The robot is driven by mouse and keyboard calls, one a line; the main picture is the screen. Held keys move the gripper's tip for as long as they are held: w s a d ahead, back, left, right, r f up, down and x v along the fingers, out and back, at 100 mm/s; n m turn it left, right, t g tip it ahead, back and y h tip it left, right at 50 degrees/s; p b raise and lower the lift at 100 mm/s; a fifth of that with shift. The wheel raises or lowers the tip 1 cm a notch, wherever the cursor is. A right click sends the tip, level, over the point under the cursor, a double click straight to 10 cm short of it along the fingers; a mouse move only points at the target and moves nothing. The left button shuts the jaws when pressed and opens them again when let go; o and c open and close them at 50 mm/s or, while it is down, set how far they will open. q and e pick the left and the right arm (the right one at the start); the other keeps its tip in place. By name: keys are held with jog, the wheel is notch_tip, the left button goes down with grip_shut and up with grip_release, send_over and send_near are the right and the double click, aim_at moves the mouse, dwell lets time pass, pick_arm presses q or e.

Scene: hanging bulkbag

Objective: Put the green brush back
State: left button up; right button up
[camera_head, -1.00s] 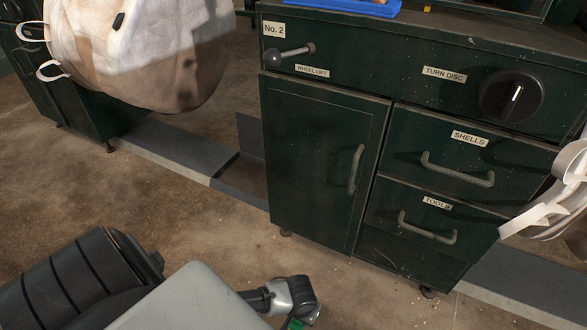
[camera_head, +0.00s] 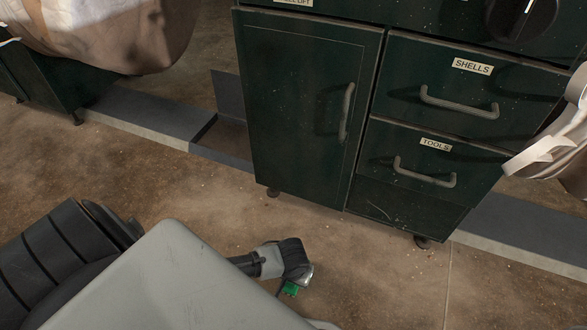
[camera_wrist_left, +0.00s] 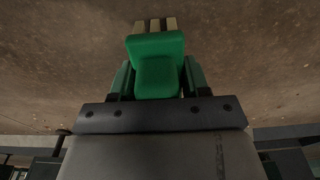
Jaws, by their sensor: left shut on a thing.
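My left gripper (camera_wrist_left: 158,82) is shut on the green brush (camera_wrist_left: 157,62) in the left wrist view. The brush's green body sits between the two fingers, and pale tufts show past its far end. In the head view only a small green bit of the brush (camera_head: 291,289) shows below my left wrist, above the brown floor; my arm hides the rest. The dark green cabinet has a drawer labelled TOOLS (camera_head: 423,166) and one labelled SHELLS (camera_head: 462,103) above it. Both look closed. My right gripper is not in view.
A closed cabinet door (camera_head: 305,110) is left of the drawers. A whitish bag (camera_head: 110,35) hangs at the upper left, and another (camera_head: 560,150) is at the right edge. A grey floor channel (camera_head: 150,122) runs behind the cabinet. The floor in front is clear.

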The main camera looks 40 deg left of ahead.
pick_arm(q)
jog(key=shift+f, duration=0.1)
jog(key=o, duration=1.2)
jog(key=shift+f, duration=0.1)
